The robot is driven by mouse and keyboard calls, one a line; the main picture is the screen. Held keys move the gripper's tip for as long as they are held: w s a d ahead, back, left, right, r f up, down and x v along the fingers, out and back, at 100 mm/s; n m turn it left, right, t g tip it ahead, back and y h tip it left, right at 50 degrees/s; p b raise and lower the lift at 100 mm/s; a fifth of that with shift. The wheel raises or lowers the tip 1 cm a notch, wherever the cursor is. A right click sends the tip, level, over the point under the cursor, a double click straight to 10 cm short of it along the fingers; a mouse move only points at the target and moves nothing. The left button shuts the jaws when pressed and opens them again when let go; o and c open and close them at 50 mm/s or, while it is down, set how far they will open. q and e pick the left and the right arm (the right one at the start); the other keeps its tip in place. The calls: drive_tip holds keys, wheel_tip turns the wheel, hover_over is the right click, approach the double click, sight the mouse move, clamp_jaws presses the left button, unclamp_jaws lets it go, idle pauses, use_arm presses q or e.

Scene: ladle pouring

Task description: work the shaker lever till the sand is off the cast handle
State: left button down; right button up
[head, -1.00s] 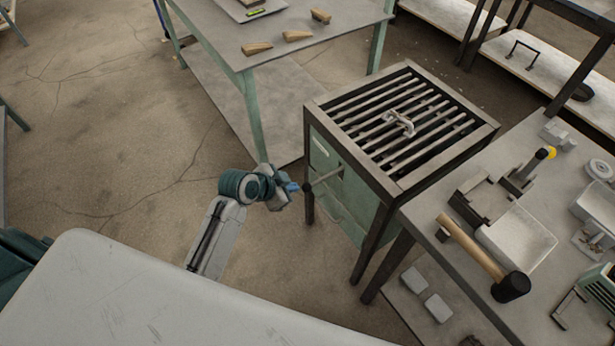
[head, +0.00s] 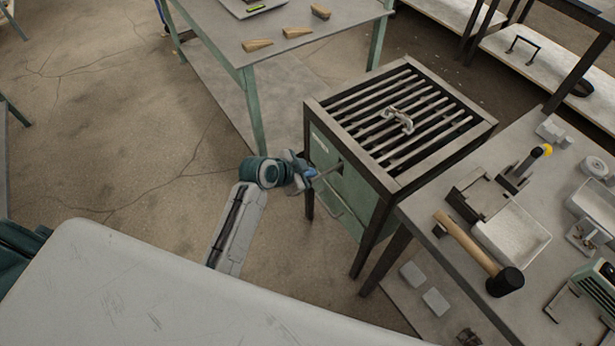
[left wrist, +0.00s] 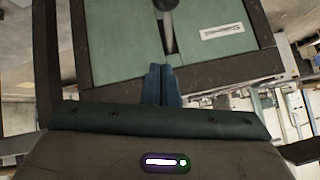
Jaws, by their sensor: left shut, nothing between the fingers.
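The shaker (head: 352,203) is a green-panelled box on dark legs with a barred grate on top. The cast handle (head: 398,120), a small pale metal piece, lies across the grate bars; how much sand is on it is too small to tell. The shaker lever (head: 329,171) is a thin rod sticking out of the shaker's left face. My left gripper (head: 309,173) is shut and empty, at the lever's outer end. In the left wrist view its blue fingertips (left wrist: 162,84) are together, just below the lever (left wrist: 168,30) in the picture; contact cannot be told. My right gripper is out of view.
A workbench (head: 415,215) at the right, close to the shaker, bears a mallet (head: 470,250) and a white tray (head: 512,236). A table (head: 225,35) with several wooden wedges stands behind. A pale surface (head: 150,290) fills the front. Floor left of the shaker is clear.

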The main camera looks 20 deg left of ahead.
use_arm(q)
drive_tip(key=f, duration=0.1)
drive_tip(key=w+f+p, duration=0.1)
drive_tip(key=f, duration=0.3)
drive_tip(key=shift+w+a, duration=0.1)
drive_tip(key=shift+w, duration=0.3)
drive_tip(key=shift+s+a+f, duration=0.1)
drive_tip(key=shift+a+f, duration=0.15)
drive_tip(key=shift+f, duration=0.15)
